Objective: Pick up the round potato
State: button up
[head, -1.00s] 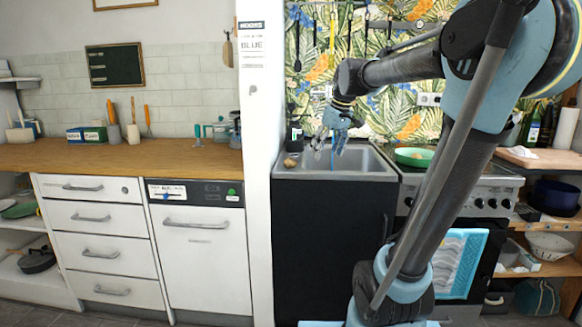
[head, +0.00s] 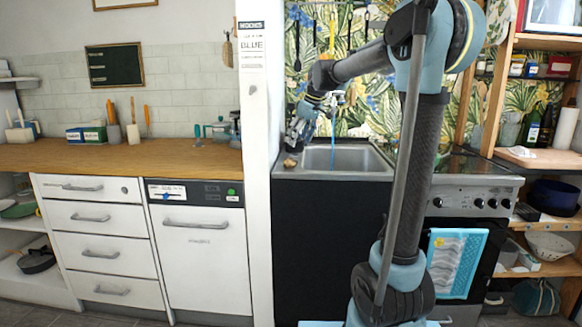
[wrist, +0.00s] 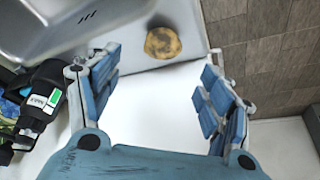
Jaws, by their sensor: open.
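The round potato (wrist: 162,43) is yellow-brown with dark marks. It lies on the metal rim beside the sink basin, at the top middle of the wrist view. In the head view the potato (head: 290,162) sits at the left front corner of the sink (head: 345,160). My gripper (head: 297,140) is just above and behind the potato in the head view. In the wrist view my gripper (wrist: 155,85) is open and empty, with its blue-padded fingers wide apart. The potato lies beyond the fingertips, roughly in line with the gap between them, and nothing touches it.
A white wall end (head: 257,180) borders the sink's left.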

aim_at(291, 160)
jog(key=x, duration=1.1)
jog(key=shift+s, duration=0.1)
jog(key=c, duration=1.2)
